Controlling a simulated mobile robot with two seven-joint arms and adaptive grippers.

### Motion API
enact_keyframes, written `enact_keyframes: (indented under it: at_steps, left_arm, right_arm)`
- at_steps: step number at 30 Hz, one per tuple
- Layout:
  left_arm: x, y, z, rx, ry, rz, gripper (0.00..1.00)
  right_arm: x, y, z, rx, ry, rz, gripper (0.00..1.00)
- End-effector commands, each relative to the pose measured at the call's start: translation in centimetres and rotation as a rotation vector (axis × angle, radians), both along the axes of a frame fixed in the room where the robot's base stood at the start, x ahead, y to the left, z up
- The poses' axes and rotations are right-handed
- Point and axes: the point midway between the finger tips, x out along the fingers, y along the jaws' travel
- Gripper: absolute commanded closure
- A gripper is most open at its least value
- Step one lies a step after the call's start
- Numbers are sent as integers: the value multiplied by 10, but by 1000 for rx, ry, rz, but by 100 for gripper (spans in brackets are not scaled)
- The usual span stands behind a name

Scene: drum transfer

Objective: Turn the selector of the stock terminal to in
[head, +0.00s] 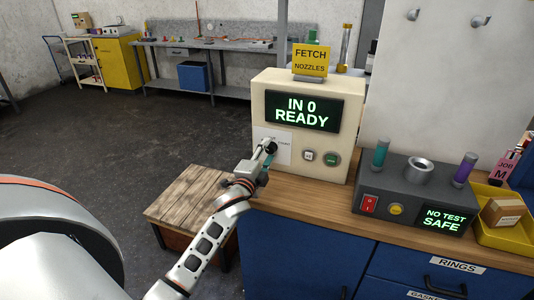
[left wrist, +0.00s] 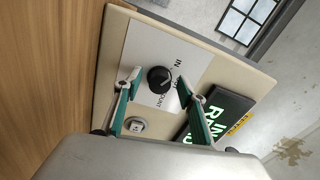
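The stock terminal (head: 303,82) is a cream box on the wooden bench, and its screen reads "IN 0 READY". Its selector (left wrist: 160,79) is a round black knob on a white label plate (head: 281,149). "IN" and what looks like "COUNT" are printed on the plate; I cannot tell for sure where the knob points. My left gripper (head: 266,156) is at the plate and hides the knob in the head view. In the left wrist view its two fingers are apart, one on each side of the knob, with visible gaps. My right gripper is out of view.
A white button (head: 308,156) and a green button (head: 331,159) sit right of the plate. A yellow "FETCH NOZZLES" sign (head: 311,60) tops the terminal. A grey test unit (head: 409,190) and yellow bin (head: 500,234) stand to the right.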

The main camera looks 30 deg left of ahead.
Motion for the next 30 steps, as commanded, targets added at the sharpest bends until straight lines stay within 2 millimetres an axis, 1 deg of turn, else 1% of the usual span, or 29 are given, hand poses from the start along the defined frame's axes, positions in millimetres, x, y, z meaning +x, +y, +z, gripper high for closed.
enact_keyframes:
  at_steps: [5, 8, 11, 21, 25, 30]
  left_arm:
    - [-1, -1, 0, 1, 0, -1, 59]
    - [-7, -2, 0, 1, 0, -1, 59]
    - [-21, -5, -2, 1, 1, -1, 59]
    - [-86, -19, -5, 0, 2, 0, 59]
    - [-104, -22, -6, 0, 2, 1, 59]
    - [-116, -25, -5, 0, 0, 0, 59]
  right_arm:
    - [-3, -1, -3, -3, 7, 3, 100]
    - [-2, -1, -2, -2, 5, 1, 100]
    - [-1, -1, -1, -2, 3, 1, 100]
    - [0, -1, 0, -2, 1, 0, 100]
    - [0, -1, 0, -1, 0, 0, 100]
    - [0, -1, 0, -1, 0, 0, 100]
